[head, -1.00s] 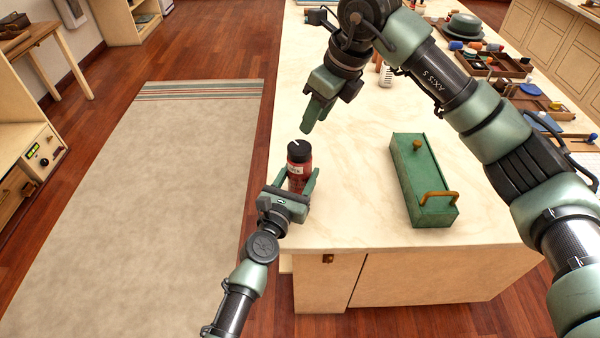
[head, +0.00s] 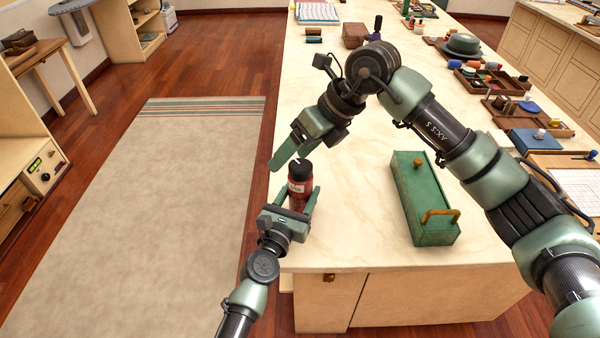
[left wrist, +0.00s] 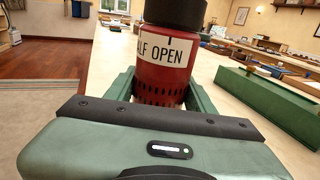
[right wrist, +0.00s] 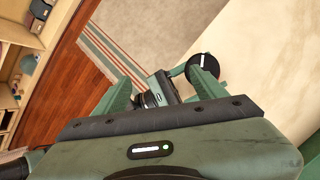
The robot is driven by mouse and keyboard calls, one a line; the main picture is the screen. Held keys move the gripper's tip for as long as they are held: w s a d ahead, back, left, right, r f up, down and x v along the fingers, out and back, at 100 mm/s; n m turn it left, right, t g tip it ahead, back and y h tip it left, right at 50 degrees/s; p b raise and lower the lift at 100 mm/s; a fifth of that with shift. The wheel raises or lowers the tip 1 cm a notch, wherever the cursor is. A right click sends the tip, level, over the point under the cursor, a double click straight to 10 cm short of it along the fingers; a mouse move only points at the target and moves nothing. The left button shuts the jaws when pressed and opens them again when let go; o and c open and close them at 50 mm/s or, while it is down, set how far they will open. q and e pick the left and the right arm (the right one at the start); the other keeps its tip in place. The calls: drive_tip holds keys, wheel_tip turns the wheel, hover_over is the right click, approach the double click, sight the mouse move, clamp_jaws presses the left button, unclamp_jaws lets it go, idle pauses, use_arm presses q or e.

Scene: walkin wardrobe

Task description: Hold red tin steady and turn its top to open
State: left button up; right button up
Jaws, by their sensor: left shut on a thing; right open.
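The red tin (head: 299,186) stands upright near the left edge of the pale counter, with a black top (head: 300,169) that bears a white mark. In the left wrist view the tin (left wrist: 163,75) shows a white label, partly legible as "LF OPEN", with a dark line on it. My left gripper (head: 296,203) is shut around the tin's lower body. My right gripper (head: 284,152) is open and empty, just above and left of the top. In the right wrist view the black top (right wrist: 203,67) shows beside the right-hand finger, not between the fingers.
A green box (head: 424,205) with a wooden knob and handle lies on the counter (head: 350,225) to the right of the tin. Organizers (head: 490,82) with small items and a hat (head: 461,44) are farther back. A beige rug (head: 150,220) covers the floor on the left.

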drive_tip(key=s+a+r+m+t+y, duration=0.1)
drive_tip(key=s+a+m+t+y, duration=0.35)
drive_tip(key=m+y, duration=0.9)
drive_tip(key=m+t+h, duration=0.9)
drive_tip(key=m+h, duration=0.1)
drive_tip(key=m, duration=1.5)
approach(294, 160)
drive_tip(key=x, duration=0.8)
drive_tip(key=shift+w+f, duration=0.35)
drive_tip(key=shift+f, duration=0.05)
drive_tip(key=shift+d, duration=0.1)
drive_tip(key=c, duration=1.4)
